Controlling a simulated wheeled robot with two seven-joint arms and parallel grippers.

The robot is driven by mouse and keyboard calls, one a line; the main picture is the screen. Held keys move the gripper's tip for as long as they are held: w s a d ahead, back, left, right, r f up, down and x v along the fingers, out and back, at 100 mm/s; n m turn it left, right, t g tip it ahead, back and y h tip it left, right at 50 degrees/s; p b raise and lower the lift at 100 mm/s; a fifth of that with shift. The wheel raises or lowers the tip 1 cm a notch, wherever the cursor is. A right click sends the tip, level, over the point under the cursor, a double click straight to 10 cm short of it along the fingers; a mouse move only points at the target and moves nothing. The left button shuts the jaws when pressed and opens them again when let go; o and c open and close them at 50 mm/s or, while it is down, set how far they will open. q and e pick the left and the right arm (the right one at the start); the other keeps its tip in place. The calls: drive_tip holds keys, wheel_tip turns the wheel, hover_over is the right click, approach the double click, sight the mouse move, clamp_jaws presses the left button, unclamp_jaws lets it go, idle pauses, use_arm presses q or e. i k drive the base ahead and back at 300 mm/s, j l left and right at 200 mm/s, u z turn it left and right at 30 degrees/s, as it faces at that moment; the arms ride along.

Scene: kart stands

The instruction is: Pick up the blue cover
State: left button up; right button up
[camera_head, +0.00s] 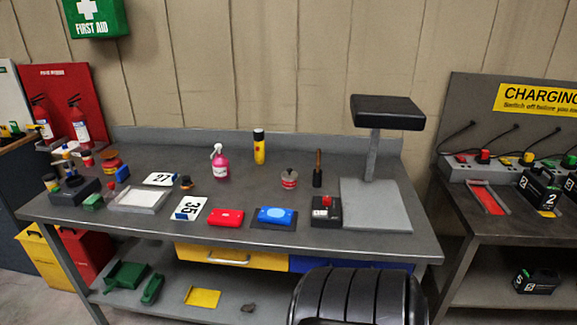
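The blue cover (276,216) lies flat near the front edge of the grey workbench (330,247), on a dark flat pad or plate. It has a lighter blue oval in its middle and nothing lies on top of it. A similar red piece (226,217) lies just to its left. Neither of my grippers shows in the head view, so their state cannot be seen.
A black control box with a red knob (327,211) and a grey-based stand with a black padded top (387,112) are right of the cover. A black ribbed shape, perhaps a tyre (355,297), rises before the bench.

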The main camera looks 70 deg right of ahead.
sight(275, 215)
drive_tip(key=z, duration=1.95)
drive_tip(key=i+j+z, duration=0.3)
drive_tip(key=k+l, duration=0.05)
drive_tip(key=l, duration=0.05)
